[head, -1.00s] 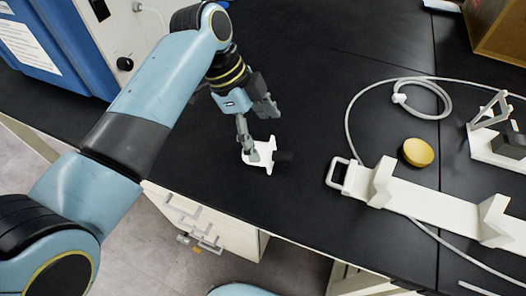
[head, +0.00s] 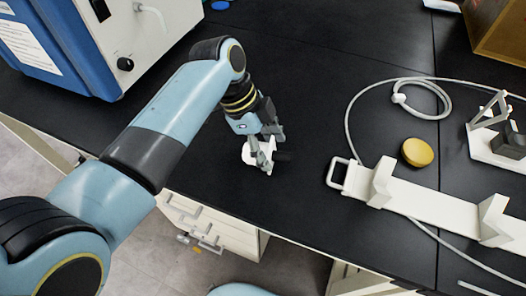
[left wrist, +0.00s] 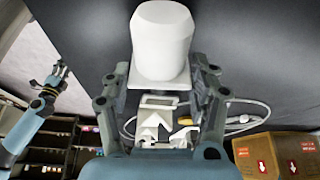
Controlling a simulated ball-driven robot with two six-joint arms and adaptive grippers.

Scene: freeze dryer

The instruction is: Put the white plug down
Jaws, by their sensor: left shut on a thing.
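The white plug (head: 248,154) is at the black bench's front part in the head view, partly hidden by my left gripper (head: 265,158). A dark patch shows just to its right; I cannot tell if it is part of the plug or a shadow. In the left wrist view the plug (left wrist: 162,45) is large, with a rounded body on a square flange, between the fingers of my left gripper (left wrist: 160,88). The left gripper is shut on it. I cannot tell whether the plug touches the bench. My right gripper (left wrist: 54,80) shows small at the left of the wrist view; its jaws are unclear.
A white holder (head: 430,205) with a handle lies right of the plug, beside a yellow dome (head: 417,152) and a looped grey cable (head: 348,120). A blue-and-white machine (head: 75,45) stands at the upper left. The bench between plug and holder is clear.

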